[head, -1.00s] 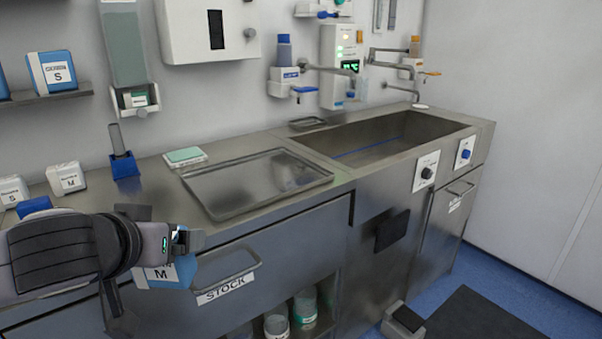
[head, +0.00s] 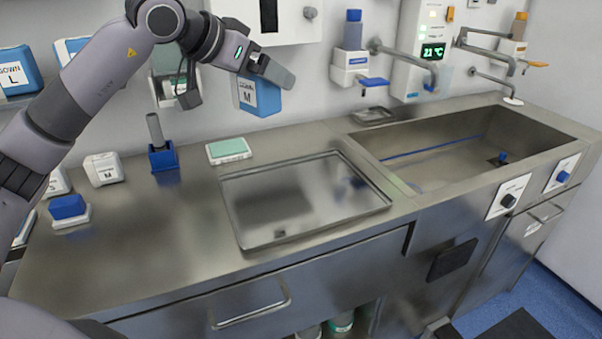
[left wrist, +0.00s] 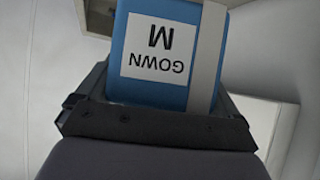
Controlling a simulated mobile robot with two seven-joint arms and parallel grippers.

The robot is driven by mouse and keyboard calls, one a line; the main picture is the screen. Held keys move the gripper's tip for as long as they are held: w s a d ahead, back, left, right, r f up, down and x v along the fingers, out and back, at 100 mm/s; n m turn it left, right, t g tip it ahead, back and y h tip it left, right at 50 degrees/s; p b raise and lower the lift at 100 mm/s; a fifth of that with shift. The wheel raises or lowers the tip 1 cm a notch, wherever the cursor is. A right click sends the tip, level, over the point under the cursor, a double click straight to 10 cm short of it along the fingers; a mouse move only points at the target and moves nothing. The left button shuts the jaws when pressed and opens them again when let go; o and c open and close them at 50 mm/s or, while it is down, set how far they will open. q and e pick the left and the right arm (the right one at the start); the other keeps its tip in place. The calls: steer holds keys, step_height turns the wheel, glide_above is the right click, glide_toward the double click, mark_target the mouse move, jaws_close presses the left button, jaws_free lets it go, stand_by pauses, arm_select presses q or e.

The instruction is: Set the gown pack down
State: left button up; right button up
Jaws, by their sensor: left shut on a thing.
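The gown pack (head: 262,96) is a blue block with a white label reading GOWN M. My left gripper (head: 268,72) is shut on it and holds it in the air, above the back of the steel counter near the wall. In the left wrist view the gown pack (left wrist: 165,50) sits between the fingers, its label upside down. An empty steel tray (head: 235,222) lies on the counter below and in front of the pack. My right gripper is not in view.
A green-topped pad (head: 229,150), a blue holder (head: 163,158) and small white boxes (head: 103,169) stand left of the tray. The sink (head: 440,160) is to the right. Other gown packs (head: 18,72) are on a shelf at upper left.

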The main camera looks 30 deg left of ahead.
arm_select(q)
steer(key=shift+s+f+b, duration=0.1)
steer(key=shift+f+b, duration=0.35)
steer(key=shift+f, duration=9.35)
steer(key=shift+f, duration=0.2)
steer(key=o, duration=0.8)
steer(key=shift+r, duration=0.15)
